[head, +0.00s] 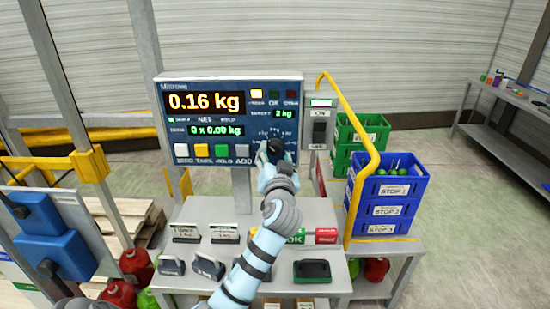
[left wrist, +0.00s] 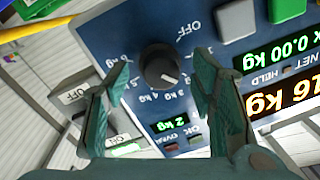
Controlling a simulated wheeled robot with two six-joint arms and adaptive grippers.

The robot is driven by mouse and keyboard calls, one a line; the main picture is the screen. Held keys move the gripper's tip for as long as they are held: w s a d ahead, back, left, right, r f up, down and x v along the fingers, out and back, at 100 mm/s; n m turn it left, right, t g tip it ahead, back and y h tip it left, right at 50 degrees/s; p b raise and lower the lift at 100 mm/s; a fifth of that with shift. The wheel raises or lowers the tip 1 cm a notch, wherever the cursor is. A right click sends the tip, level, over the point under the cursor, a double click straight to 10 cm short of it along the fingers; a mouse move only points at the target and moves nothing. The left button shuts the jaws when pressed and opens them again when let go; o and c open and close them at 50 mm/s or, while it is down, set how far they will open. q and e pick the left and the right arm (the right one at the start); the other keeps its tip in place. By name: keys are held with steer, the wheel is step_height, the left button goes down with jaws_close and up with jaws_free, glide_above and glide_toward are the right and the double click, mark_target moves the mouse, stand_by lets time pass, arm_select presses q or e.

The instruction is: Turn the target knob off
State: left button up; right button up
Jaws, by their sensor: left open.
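The target knob (left wrist: 160,65) is a round black dial on the blue scale panel (left wrist: 100,30). Its white pointer line faces lower right in the left wrist view, away from the OFF mark above it. The small target display (left wrist: 168,123) reads 2 kg. My left gripper (left wrist: 161,80) is open, with one teal finger on each side of the knob; I cannot tell whether they touch it. In the head view my left gripper (head: 276,150) covers the knob at the panel's lower right. My right gripper is not in view.
A separate ON/OFF switch box (head: 319,128) stands right of the panel, beside a yellow rail (head: 352,118). Coloured buttons (head: 201,150) line the panel's bottom. Blue crates (head: 385,205) stand at right. Weights and cards lie on the grey table (head: 318,215) below.

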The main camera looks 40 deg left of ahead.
arm_select(q)
steer(key=shift+w+a, duration=0.45)
steer(key=shift+w, duration=0.1)
steer(key=shift+r, duration=0.1)
steer(key=shift+c, duration=0.2)
steer(key=c, duration=1.1)
